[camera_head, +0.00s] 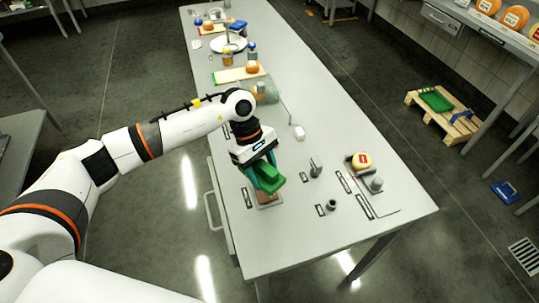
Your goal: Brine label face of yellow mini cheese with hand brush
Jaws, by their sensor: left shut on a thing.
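The yellow mini cheese (361,158) with a red label sits near the right edge of the table, its label facing up toward the camera. My left gripper (266,172) is shut on the green hand brush (270,183), left of the cheese and well apart from it. The brush is over or just above a small brownish pad (268,201); I cannot tell whether they touch. The brush's bristles are hidden. My right gripper is not in view.
The long grey table (300,240) has small grey metal pieces (315,168) between brush and cheese. A white plate (229,44), a cutting board (240,75) and orange cheeses lie farther back. A pallet (447,118) with a green item stands on the floor at right.

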